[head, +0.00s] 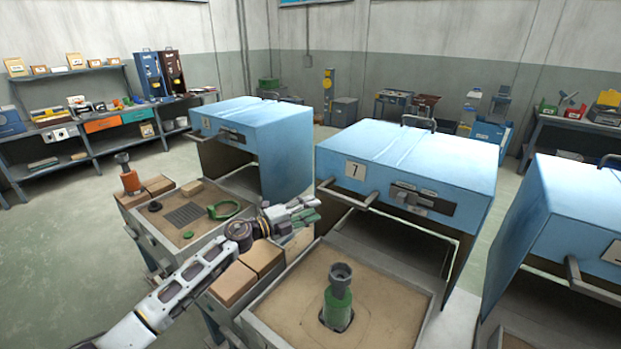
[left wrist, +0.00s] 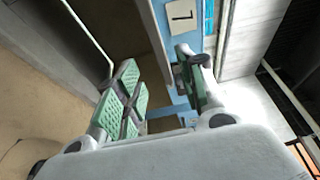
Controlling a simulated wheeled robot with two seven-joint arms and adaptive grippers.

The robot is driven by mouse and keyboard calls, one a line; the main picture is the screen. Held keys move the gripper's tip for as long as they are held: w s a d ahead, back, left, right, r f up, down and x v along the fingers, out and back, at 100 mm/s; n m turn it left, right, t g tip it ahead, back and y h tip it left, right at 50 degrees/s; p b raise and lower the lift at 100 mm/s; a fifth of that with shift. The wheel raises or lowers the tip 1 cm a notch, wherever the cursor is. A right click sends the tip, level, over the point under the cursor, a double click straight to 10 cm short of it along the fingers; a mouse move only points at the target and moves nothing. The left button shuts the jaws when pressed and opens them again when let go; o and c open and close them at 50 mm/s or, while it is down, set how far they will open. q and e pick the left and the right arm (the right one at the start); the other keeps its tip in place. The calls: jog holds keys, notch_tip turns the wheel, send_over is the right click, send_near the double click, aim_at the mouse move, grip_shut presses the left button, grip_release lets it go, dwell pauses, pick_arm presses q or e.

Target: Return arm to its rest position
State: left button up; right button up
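My left arm comes in from the lower left of the head view, and its gripper (head: 304,212) is over the gap between two stations, in front of the blue box marked 7 (head: 405,165). In the left wrist view, the fingers (left wrist: 160,92) with green pads stand apart with nothing between them. The gripper is open and empty. The blue face with the 7 label (left wrist: 182,18) shows beyond the fingertips. My right arm and gripper are not in view.
A green and grey upright fitting (head: 338,305) stands in the sandy tray (head: 392,312) right of my arm. Tan blocks (head: 233,284) lie beside my forearm. Another blue box (head: 262,140) stands behind left, a third (head: 575,215) at right. Open floor (head: 60,270) lies left.

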pick_arm(q)
jog(key=s+a+f+n+t+y, duration=0.2)
jog(key=s+a+f+n+y, duration=0.5)
jog(key=n, duration=0.5)
jog(key=s+a+f+n+t+y, duration=0.2)
jog(key=s+a+f+n+y, duration=0.4)
jog(key=a+n+y, duration=0.5)
jog(key=s+a+f+n+g+h, duration=0.1)
jog(key=s+f+g, duration=0.15)
jog(key=s, duration=0.65)
jog(key=s+a+f+n+g+h, duration=0.15)
jog(key=s+g, duration=0.25)
jog(key=s, duration=0.4)
jog(key=s+a+f+n+g, duration=0.1)
jog(key=s+f+n+g, duration=0.2)
jog(key=s, duration=0.6)
notch_tip(320, 180, down, 33)
jog(key=s+m+g, duration=0.1)
jog(key=s+g, duration=0.1)
jog(key=s+a+f, duration=0.3)
jog(key=s+f, duration=0.7)
jog(key=s, duration=0.1)
jog(key=s+a+f, duration=0.3)
jog(key=s+f, duration=0.7)
jog(key=s, duration=0.1)
jog(key=shift+a+m+g, duration=0.25)
jog(key=shift+m+g, duration=0.1)
jog(key=shift+g, duration=0.1)
